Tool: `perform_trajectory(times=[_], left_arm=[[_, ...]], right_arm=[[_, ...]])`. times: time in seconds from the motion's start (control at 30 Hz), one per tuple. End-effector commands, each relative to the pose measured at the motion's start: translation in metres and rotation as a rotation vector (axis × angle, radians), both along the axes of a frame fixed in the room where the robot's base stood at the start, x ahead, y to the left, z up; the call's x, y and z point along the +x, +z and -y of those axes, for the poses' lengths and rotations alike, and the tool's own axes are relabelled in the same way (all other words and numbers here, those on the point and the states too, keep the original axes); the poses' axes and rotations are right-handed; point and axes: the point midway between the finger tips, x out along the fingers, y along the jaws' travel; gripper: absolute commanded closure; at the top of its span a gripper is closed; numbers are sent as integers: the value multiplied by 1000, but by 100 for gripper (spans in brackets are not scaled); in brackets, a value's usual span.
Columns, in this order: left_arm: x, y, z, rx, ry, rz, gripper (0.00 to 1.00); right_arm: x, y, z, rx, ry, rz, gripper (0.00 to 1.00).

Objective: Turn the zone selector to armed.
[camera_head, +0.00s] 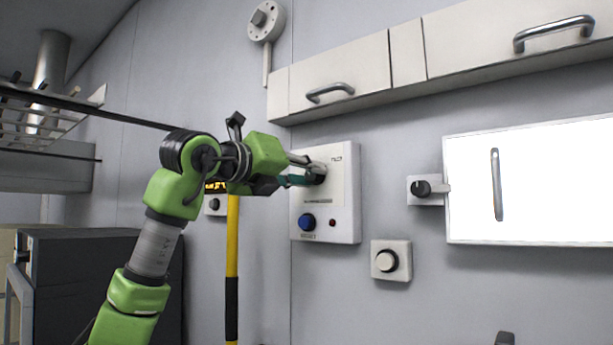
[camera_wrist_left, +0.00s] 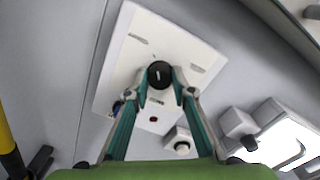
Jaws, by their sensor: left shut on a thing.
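The zone selector is a black round knob (camera_wrist_left: 160,75) on a white wall panel (camera_head: 344,220). In the left wrist view the knob has a pale mark on its face and sits between the two fingertips. My left gripper (camera_head: 316,174) is at the upper part of the panel, shut on the knob; it also shows in the left wrist view (camera_wrist_left: 160,92). In the head view the fingers hide part of the knob. I cannot read the position labels around it.
A blue button (camera_head: 307,221) and a small red lamp (camera_head: 333,223) are low on the panel. A round white knob (camera_head: 386,261) and a black knob (camera_head: 421,188) are to the right. Cabinets (camera_head: 352,78) hang above. A yellow pole (camera_head: 232,245) stands left.

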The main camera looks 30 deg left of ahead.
Motion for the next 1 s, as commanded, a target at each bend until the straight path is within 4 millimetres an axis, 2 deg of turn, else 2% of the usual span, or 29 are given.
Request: perform_trajectory(times=[0.3,0.77,0.8,0.83,1.0], left_arm=[[-1,2,-1,-86,2,-1,98],[-1,2,-1,-96,2,-1,98],[-1,2,-1,-96,2,-1,67],[-1,2,-1,-95,2,-1,60],[-1,1,-1,-94,1,-3,60]], right_arm=[[0,-1,0,0,0,0,60],[0,-1,0,0,1,0,60],[0,-1,0,0,1,0,60],[0,-1,0,0,1,0,60],[0,-1,0,1,1,0,60]])
